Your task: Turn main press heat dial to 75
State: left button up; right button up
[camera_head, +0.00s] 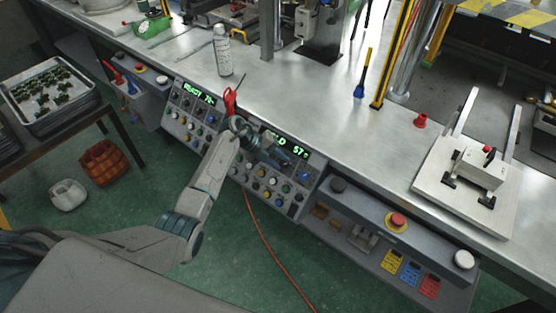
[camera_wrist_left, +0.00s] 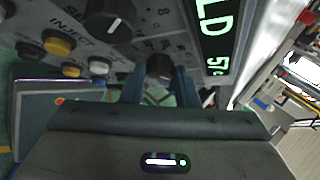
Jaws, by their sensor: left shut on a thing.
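My left gripper (camera_head: 284,158) reaches the right-hand control panel (camera_head: 275,182) under the bench edge. In the left wrist view the two fingers (camera_wrist_left: 160,88) are shut on a small black dial (camera_wrist_left: 160,66), which they partly hide. Its pointer mark is not readable. The green display beside it (camera_wrist_left: 214,50) shows "LD" and 57°; part of its text is cut off. In the head view the same display (camera_head: 297,147) is partly covered by my wrist. A larger black knob with a white line (camera_wrist_left: 110,20) sits nearby, apart from the fingers. My right gripper is not in view.
A second panel with a green display (camera_head: 198,93) is to the left. Several buttons (camera_wrist_left: 60,42) surround the dial. A red emergency button (camera_head: 397,221) is to the right.

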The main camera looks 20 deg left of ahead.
pick_arm(q)
jog(key=o, duration=1)
jog(key=shift+c, duration=0.2)
jog(key=shift+a, duration=0.1)
jog(key=b+v, duration=0.2)
jog(key=v, duration=0.8)
jog(key=shift+a+r+b, duration=0.2)
jog(key=shift+r+b, duration=0.05)
jog(key=shift+b, duration=0.05)
